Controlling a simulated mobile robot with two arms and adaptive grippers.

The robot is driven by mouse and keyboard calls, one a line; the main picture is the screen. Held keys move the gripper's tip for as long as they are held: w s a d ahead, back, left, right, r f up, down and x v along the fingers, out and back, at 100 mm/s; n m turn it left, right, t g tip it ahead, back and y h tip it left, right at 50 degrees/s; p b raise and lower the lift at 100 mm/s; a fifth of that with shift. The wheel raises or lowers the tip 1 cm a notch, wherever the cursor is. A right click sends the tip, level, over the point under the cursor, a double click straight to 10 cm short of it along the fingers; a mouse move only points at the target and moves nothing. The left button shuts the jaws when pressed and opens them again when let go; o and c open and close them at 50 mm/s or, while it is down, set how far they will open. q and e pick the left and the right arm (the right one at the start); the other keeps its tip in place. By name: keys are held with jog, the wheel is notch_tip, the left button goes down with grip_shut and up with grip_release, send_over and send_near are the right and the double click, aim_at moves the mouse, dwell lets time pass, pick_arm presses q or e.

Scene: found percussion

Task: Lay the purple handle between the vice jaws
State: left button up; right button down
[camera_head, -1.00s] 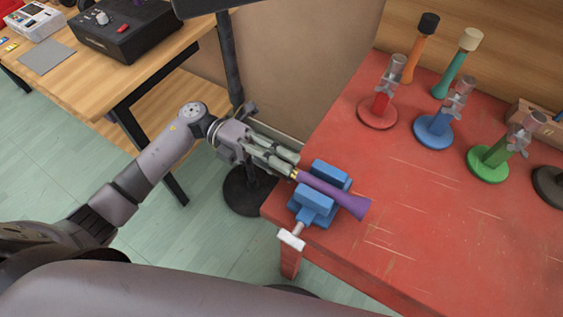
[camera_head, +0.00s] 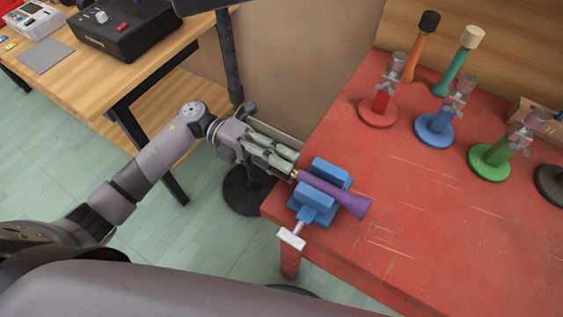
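A purple handle (camera_head: 334,190) lies between the two jaws of a blue vice (camera_head: 317,200) near the left corner of the red table. Its flared end sticks out to the lower right. Its brass-coloured narrow end points up-left toward my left gripper (camera_head: 295,165). The vice's pale crank handle (camera_head: 291,239) hangs over the table's front edge. My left gripper's two fingers look apart, with a gap between them, their tips right by the brass end. Whether a finger touches it is hard to see. My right gripper is out of view.
The red table (camera_head: 430,210) has clear room right of the vice. Red (camera_head: 378,110), blue (camera_head: 436,128) and green (camera_head: 490,160) stands with clamps are behind, beside an orange mallet (camera_head: 416,58) and a teal one (camera_head: 450,73). A wooden bench (camera_head: 100,85) is at left.

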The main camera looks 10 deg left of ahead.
pick_arm(q)
jog(key=o, duration=0.3)
jog(key=shift+o, duration=0.2)
jog(key=v, duration=1.2)
